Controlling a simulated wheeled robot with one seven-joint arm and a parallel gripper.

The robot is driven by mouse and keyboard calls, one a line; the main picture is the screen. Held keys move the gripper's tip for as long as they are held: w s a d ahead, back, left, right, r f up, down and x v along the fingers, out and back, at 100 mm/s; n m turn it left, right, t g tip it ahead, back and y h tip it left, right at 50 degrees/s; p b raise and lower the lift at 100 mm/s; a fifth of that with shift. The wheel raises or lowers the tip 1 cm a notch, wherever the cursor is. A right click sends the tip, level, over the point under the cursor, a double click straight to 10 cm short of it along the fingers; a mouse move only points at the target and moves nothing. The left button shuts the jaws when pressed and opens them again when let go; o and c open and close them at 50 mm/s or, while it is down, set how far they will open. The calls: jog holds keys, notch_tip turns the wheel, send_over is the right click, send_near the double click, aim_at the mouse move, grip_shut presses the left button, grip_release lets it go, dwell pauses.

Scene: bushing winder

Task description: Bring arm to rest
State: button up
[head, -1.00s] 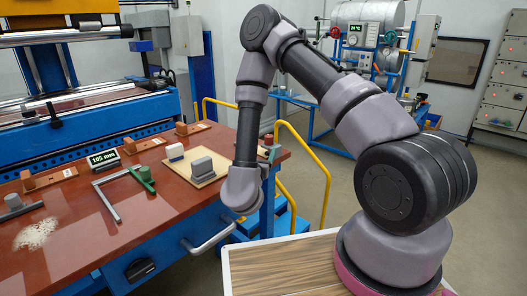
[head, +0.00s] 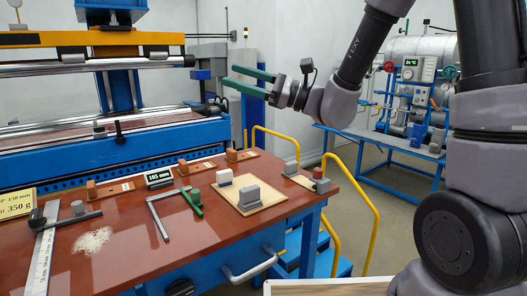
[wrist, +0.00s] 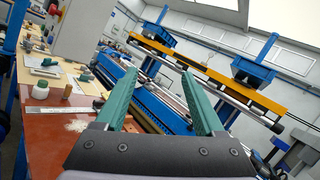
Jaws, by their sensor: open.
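My gripper (head: 250,81) is raised above the right part of the red-brown bench in the head view, its two green fingers pointing left. The fingers are spread apart with nothing between them. In the wrist view the green fingers (wrist: 165,110) stand open and empty, with the blue winding machine (wrist: 150,97) beyond them. In the head view my arm rises from the lower right, bends at the top and reaches left. The gripper is well clear of the bench top (head: 125,262) and touches nothing that I can see.
On the bench are a grey block (head: 249,196) on a beige board, a green-handled tool (head: 192,201), a small display (head: 159,178), a ruler (head: 43,250) and pale granules (head: 92,240). Yellow rails (head: 369,215) stand right of the bench. The blue machine (head: 120,150) spans the back.

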jog(key=s+d+f+n+g+h, duration=0.45)
jog(key=s+d+n+h, duration=0.4)
jog(key=s, duration=0.25)
jog(key=w+d+r+n+t+h, duration=0.1)
jog(key=d+t+h, duration=0.8)
jog(key=d, duration=1.2)
jog(key=shift+w+d+r+h, duration=0.3)
jog(key=shift+w+h, duration=0.15)
jog(key=shift+h, duration=0.4)
jog(key=shift+t, duration=0.25)
